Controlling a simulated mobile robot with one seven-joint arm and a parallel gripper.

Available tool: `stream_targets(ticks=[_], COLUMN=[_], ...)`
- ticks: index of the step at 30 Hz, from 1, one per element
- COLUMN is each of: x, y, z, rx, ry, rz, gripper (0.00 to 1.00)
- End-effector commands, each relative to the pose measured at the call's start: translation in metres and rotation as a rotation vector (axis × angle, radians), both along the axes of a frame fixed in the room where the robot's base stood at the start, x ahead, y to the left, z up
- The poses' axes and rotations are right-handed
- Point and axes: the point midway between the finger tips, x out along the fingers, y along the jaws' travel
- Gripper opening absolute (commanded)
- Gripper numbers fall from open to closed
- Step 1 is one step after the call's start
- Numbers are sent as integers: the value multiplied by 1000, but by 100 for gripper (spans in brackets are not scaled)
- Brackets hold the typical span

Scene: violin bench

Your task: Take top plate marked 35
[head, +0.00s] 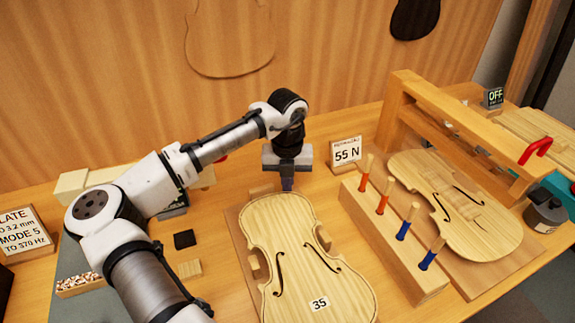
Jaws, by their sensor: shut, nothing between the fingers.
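The violin top plate marked 35 (310,262) lies flat on a wooden board near the front centre of the bench, its two f-holes and a white "35" label (319,304) facing up. My gripper (287,184) points down just beyond the plate's far end. Its fingers are shut with nothing visible between them. Whether the fingertips touch the plate or the board cannot be told.
A block with several orange and blue handled tools (390,250) stands between the plates. A "55 N" sign (346,153) stands behind. Small dark (184,239) and pale blocks (189,269) lie left of the plate.

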Motion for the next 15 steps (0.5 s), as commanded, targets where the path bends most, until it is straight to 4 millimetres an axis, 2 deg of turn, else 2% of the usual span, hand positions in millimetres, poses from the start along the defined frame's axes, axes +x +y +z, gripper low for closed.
stream_targets(ticks=[5,15], x=[-9,-10], y=[0,0], z=[0,0], rx=[0,0], ry=[1,1], rz=[1,1], gripper=[0,0])
